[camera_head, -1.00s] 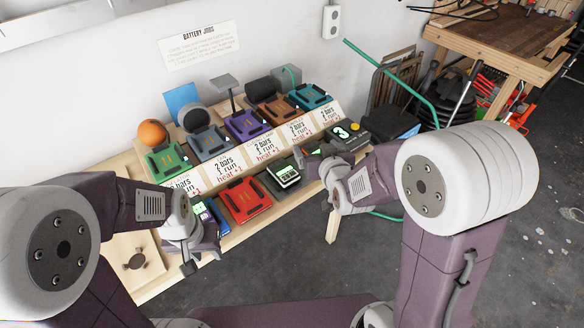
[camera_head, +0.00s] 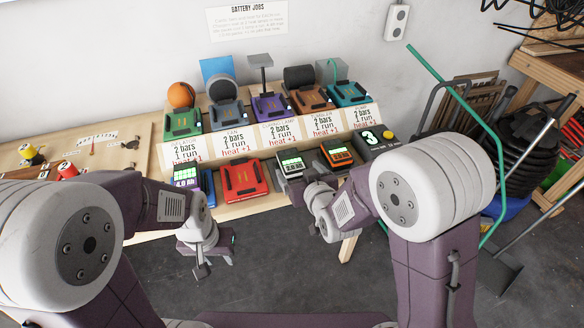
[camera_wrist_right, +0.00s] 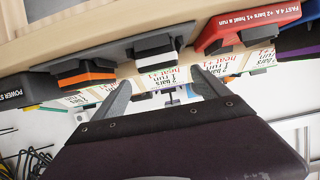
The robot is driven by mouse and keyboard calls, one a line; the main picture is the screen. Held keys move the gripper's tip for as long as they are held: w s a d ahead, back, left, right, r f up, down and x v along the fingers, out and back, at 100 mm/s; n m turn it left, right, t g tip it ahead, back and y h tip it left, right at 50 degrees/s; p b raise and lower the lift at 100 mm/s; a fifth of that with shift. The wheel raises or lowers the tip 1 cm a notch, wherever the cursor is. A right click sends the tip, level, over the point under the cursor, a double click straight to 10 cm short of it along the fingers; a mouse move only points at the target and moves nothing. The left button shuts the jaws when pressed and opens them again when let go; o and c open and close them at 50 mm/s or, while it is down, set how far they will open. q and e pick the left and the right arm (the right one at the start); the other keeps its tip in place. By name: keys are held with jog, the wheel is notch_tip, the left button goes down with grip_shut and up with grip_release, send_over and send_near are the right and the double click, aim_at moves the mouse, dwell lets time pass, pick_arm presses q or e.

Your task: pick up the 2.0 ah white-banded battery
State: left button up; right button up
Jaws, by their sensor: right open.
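The white-banded battery (camera_head: 290,163) is dark with a pale band and a lit green display; it lies at the bench's front, between the red charger and the orange-banded battery. In the right wrist view it (camera_wrist_right: 155,48) shows ahead of the fingers, slightly beyond their tips. Its 2.0 Ah label is not readable. My right gripper (camera_head: 312,184) is just in front of it, to its lower right; in the wrist view it (camera_wrist_right: 161,76) is open and empty, apart from the battery. My left gripper (camera_head: 214,264) hangs in front of the bench, fingers apart and empty.
The orange-banded battery (camera_head: 337,153) is close to the right, then a dark box showing 3 (camera_head: 372,137). The red charger (camera_head: 243,182) and a 4.0 Ah battery (camera_head: 187,178) lie left. Coloured docks line the raised shelf behind, above price cards.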

aim_at(289, 156)
jog(key=x, duration=0.3)
jog(key=shift+w+a+f, duration=0.15)
jog(key=shift+w, duration=0.05)
jog(key=shift+w+f, duration=0.15)
jog(key=shift+w, duration=0.25)
jog(key=x, duration=0.4)
jog(key=shift+w+a, duration=0.15)
jog(key=shift+w, duration=0.1)
jog(key=shift+s, duration=0.1)
jog(key=shift+c, duration=0.3)
grip_shut()
jog(key=shift+r, duration=0.65)
notch_tip(289, 156, up, 3)
jog(key=shift+f+p, duration=0.1)
jog(key=shift+p, duration=0.25)
jog(key=s+r+p, duration=0.1)
jog(key=s+r, duration=0.2)
jog(key=s, duration=0.2)
jog(key=s+d+r+p, duration=0.1)
jog(key=s+r, duration=0.3)
jog(key=s, duration=0.2)
jog(key=shift+s, duration=0.3)
